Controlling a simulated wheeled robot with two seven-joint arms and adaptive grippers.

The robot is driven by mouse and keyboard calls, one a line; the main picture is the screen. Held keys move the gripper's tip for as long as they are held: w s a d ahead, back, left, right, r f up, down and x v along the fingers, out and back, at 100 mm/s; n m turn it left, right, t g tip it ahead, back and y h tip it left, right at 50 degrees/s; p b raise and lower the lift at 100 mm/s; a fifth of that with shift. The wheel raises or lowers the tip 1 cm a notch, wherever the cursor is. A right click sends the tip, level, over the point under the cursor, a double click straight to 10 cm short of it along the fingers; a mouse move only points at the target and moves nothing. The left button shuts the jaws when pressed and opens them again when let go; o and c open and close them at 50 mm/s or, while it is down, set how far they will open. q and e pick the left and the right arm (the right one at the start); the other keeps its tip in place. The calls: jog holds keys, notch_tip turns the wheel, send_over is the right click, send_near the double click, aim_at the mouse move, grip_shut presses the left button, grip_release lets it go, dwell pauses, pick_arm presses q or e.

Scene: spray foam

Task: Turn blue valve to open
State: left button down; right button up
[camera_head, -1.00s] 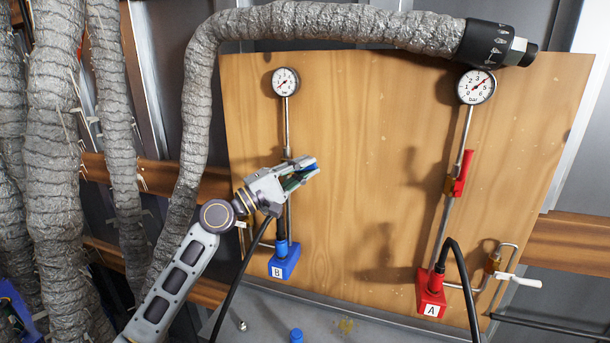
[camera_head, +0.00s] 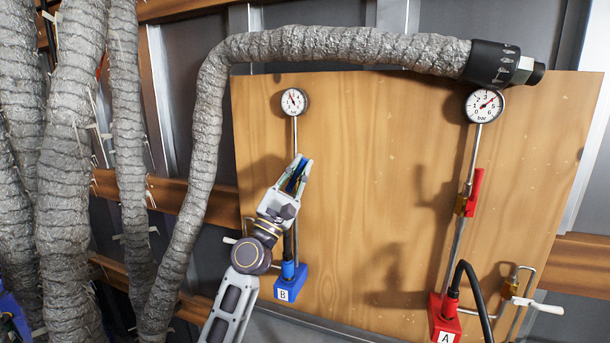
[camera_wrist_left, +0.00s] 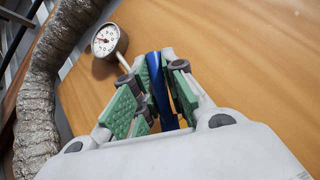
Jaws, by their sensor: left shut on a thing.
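My left gripper (camera_head: 301,166) is shut on the blue valve handle (camera_head: 294,183) on the left pipe, above the blue block marked B (camera_head: 291,284). The gripper points up, and the handle between its fingers runs roughly along the pipe. Most of the handle and the valve body are hidden by the gripper in the head view. In the left wrist view, the blue handle (camera_wrist_left: 159,86) stands between the green finger pads of my left gripper (camera_wrist_left: 158,80). My right gripper is not in view.
A pressure gauge (camera_head: 294,102) tops the left pipe, above the gripper. To the right are a red valve handle (camera_head: 474,190), a second gauge (camera_head: 483,106) and red block A (camera_head: 444,318). A thick wrapped hose (camera_head: 340,45) arches over the wooden board (camera_head: 380,160).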

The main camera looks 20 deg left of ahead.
pick_arm(q)
jog(key=shift+w+a+r+n+t+y, duration=0.15)
jog(key=shift+a+n+y, duration=0.35)
jog(key=shift+n+y, duration=1.7)
jog(key=shift+s+a+r+n+t+y, duration=0.1)
jog(key=shift+a+n+t+y, duration=0.3)
jog(key=shift+n+y, duration=1.8)
jog(key=shift+w+a+r+n+t+y, duration=0.1)
jog(key=shift+a+n+y, duration=0.55)
jog(key=shift+n+y, duration=1.55)
jog(key=shift+f+n, duration=0.15)
jog(key=shift+n, duration=0.25)
jog(key=c, duration=1.5)
grip_release()
jog(key=shift+a, duration=0.2)
jog(key=shift+o, duration=0.2)
jog(key=shift+d, duration=0.15)
jog(key=shift+s, duration=0.2)
jog(key=v, duration=1.1)
jog(key=shift+s+f, duration=0.2)
jog(key=shift+s, duration=0.15)
jog(key=shift+f, duration=0.1)
